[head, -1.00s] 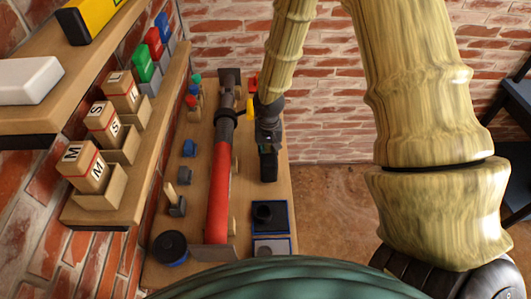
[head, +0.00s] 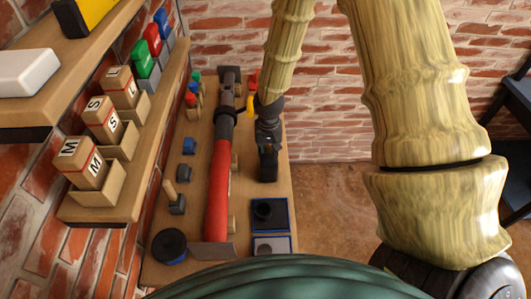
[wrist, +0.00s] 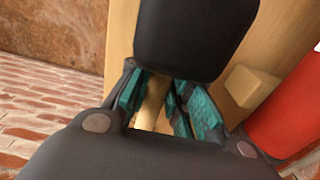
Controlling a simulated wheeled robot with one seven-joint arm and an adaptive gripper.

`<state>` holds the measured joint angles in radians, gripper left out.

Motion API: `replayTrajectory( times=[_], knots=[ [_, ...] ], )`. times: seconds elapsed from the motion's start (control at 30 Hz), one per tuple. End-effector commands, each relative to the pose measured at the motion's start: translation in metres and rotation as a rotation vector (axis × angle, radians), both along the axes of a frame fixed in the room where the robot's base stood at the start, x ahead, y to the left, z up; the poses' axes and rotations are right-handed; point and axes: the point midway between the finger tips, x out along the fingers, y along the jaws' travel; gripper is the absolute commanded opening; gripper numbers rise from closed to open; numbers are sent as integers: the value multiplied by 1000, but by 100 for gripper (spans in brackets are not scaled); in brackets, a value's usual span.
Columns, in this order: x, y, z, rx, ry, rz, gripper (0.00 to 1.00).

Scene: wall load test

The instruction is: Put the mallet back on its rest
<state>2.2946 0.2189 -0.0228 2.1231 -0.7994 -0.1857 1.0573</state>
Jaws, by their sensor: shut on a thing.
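My gripper (wrist: 158,92) is shut on the pale wooden handle of the mallet (wrist: 151,108), between its teal finger pads in the wrist view. The mallet's black head fills the top middle of that view, just beyond the fingertips. In the head view my gripper (head: 267,132) is over the right side of the wooden bench, right of the long red tube. A dark block, seemingly the mallet's head (head: 267,163), shows at its end. Whether the mallet touches the bench cannot be told. I cannot tell which fixture is the mallet's rest.
The red tube (head: 217,190) lies lengthwise on the bench (head: 190,228), close left of my gripper, with small wooden blocks beside it. Blue-edged pads (head: 283,228) sit at the near right. Wall shelves (head: 150,110) with lettered blocks overhang the left. Floor is clear right of the bench.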

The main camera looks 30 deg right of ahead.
Motion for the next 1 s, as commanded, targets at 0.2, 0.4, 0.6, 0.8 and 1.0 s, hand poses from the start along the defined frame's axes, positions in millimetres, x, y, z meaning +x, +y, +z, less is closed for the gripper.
replayTrajectory(
  times=[0.2, 0.4, 0.6, 0.8, 1.0],
  knots=[
    [0, 0, -3, 0, -1, 0, 0],
    [0, 0, -4, 0, -1, 0, 35],
    [0, 0, -5, 0, 0, 0, 46],
    [0, 0, -5, 0, 0, 0, 65],
    [0, 0, -5, 0, 0, 0, 74]
  ],
)
